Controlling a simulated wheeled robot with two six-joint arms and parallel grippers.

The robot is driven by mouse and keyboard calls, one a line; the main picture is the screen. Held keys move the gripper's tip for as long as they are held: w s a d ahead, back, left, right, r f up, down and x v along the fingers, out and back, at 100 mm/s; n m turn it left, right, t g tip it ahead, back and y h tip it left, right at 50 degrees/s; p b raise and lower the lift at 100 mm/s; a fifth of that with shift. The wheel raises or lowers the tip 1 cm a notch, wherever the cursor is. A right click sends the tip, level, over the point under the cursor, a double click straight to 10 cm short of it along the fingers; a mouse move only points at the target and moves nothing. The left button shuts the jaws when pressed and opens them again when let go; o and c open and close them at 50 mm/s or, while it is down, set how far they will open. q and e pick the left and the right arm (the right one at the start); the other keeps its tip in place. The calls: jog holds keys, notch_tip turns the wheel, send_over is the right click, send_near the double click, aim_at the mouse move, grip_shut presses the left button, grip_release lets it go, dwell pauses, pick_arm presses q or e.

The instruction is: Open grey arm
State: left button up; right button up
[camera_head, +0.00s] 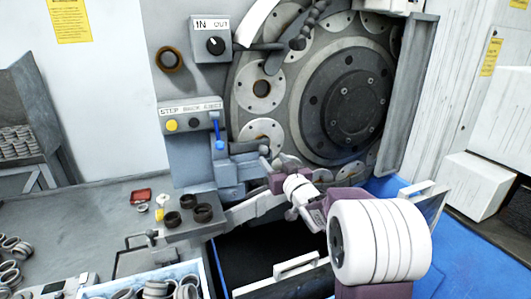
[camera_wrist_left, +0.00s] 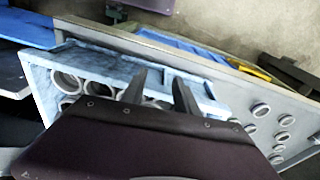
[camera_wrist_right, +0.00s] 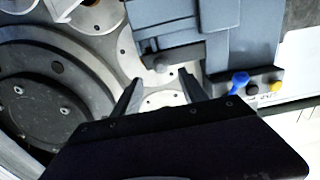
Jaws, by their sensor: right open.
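The grey arm (camera_head: 232,172) is a blocky grey assembly at the lower left of the round grinder face. In the right wrist view the grey arm (camera_wrist_right: 185,30) fills the top middle, with a small dark round knob (camera_wrist_right: 160,64) on its lower edge. My right gripper (camera_wrist_right: 160,79) is open, its fingertips apart on either side just below that knob, with nothing between them. In the head view my right gripper (camera_head: 270,163) is beside the grey arm; whether it touches cannot be told. My left gripper (camera_wrist_left: 158,88) is open and empty above a blue tray of rings.
The grinder disc (camera_head: 345,100) stands behind my right gripper. A button panel (camera_head: 190,117) with a blue lever (camera_head: 218,134) is left of the disc. A grey side panel (camera_head: 408,95) borders it on the right. The blue tray (camera_wrist_left: 95,55) holds several rings.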

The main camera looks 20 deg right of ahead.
aim_at(265, 151)
jog(key=w+p, duration=0.1)
jog(key=w, duration=0.6)
jog(key=shift+w+d, duration=0.15)
jog(key=shift+d, duration=0.05)
grip_shut()
dwell(1.0)
